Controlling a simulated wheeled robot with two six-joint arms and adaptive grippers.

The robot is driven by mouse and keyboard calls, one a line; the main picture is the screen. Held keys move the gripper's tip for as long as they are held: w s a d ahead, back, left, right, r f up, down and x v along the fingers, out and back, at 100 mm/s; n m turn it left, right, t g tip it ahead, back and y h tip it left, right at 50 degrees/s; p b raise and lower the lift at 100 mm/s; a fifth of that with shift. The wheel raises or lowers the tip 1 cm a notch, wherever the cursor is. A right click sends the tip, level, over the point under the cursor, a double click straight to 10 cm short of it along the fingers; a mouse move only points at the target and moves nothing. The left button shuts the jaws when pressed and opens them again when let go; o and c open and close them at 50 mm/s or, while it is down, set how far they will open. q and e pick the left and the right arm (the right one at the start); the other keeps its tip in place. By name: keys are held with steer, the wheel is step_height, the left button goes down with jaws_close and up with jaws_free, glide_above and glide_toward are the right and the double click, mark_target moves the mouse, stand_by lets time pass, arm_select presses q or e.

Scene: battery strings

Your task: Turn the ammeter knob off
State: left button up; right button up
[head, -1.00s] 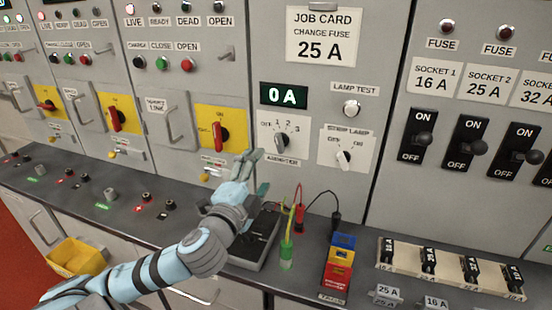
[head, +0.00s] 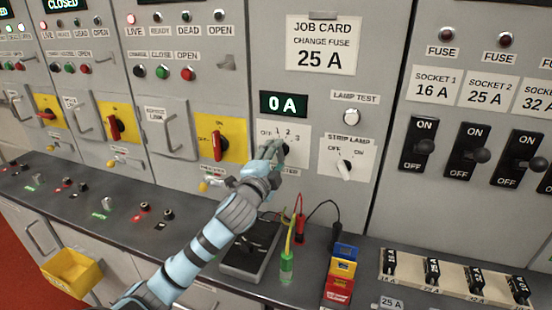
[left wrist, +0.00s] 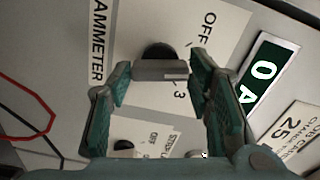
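The ammeter knob is mostly behind my left gripper in the head view. In the left wrist view the knob (left wrist: 160,70) shows as a dark round base with a grey bar, between the two fingertips. "OFF" and "3" are readable on its plate (left wrist: 205,30); the setting it points to is not clear. My left gripper (head: 272,150) is at the knob, its fingers apart on either side of the bar; it also shows in the left wrist view (left wrist: 160,72). Contact cannot be told. The ammeter display (head: 284,104) reads 0 A. My right gripper is not in view.
The strip lamp knob (head: 345,166) is close by on the right, and a red switch on a yellow plate (head: 232,137) on the left. Below, a meter (head: 250,252) with leads and probes lies on the bench. Fuses stand in a rack (head: 450,287) at right.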

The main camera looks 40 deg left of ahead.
arm_select(q)
steer(key=c, duration=0.3)
steer(key=shift+c, duration=0.2)
steer(key=shift+n, duration=0.3)
steer(key=shift+n+p, duration=0.7)
steer(key=shift+n, duration=0.4)
steer(key=shift+f+n+p, duration=0.1)
steer(key=shift+n+p, duration=0.3)
steer(key=shift+n, duration=1.2)
steer(key=o, duration=1.1)
steer(key=shift+o, duration=0.2)
